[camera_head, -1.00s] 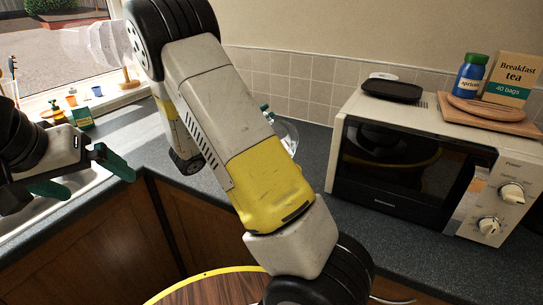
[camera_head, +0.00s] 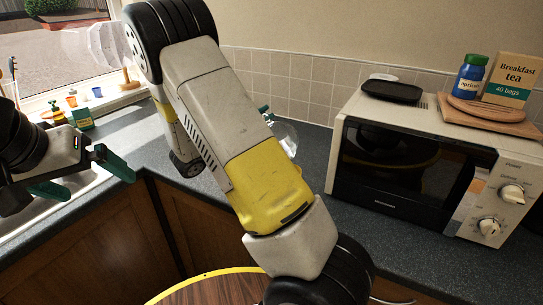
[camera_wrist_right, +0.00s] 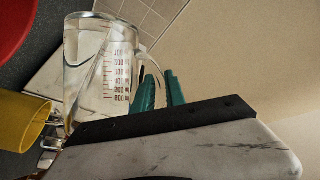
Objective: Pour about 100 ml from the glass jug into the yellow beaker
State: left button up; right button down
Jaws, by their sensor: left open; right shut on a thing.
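The glass jug (camera_wrist_right: 90,70) has red graduations and holds clear liquid. I cannot make out a stream or the level in the beaker. My right gripper (camera_wrist_right: 162,90) is shut on the jug, its green fingers at the handle side. In the head view my right arm hides most of the jug (camera_head: 288,140) and all of the beaker. My left gripper (camera_head: 88,178) is open and empty by the sink.
A red object (camera_wrist_right: 14,28) lies near the beaker. A microwave (camera_head: 410,165) stands on the right, bearing a black tray (camera_head: 392,91), boards, a blue jar (camera_head: 470,75) and a tea box (camera_head: 508,80). Small pots stand by the window. A round wooden top (camera_head: 215,290) is below.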

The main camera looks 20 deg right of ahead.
aim_at(275, 133)
dwell(0.5)
jog(key=w+n, duration=0.1)
jog(key=w+f+n+y, duration=0.1)
jog(key=shift+d+f+n+y, duration=0.25)
jog(key=shift+f+n+y, duration=0.05)
jog(key=shift+n, duration=0.1)
jog(key=shift+w+d+f+n+y, duration=0.1)
jog(key=shift+w+n+y, duration=0.2)
jog(key=shift+n, duration=0.3)
jog(key=shift+d+f, duration=0.1)
jog(key=shift+w+n, duration=0.1)
jog(key=shift+n, duration=0.2)
dwell(0.9)
jog(key=shift+w+d+f+n+g+y+p, duration=0.3)
jog(key=shift+w+d+n+y+p, duration=0.1)
jog(key=shift+w+n+y, duration=0.2)
jog(key=w+d+f+n+g+y+p, duration=0.2)
jog(key=w+f+n+g, duration=0.1)
jog(key=w+f+n, duration=0.1)
jog(key=shift+w+d+f+n+y, duration=0.15)
jog(key=shift+w+f+n+y, duration=0.2)
jog(key=shift+f, duration=0.2)
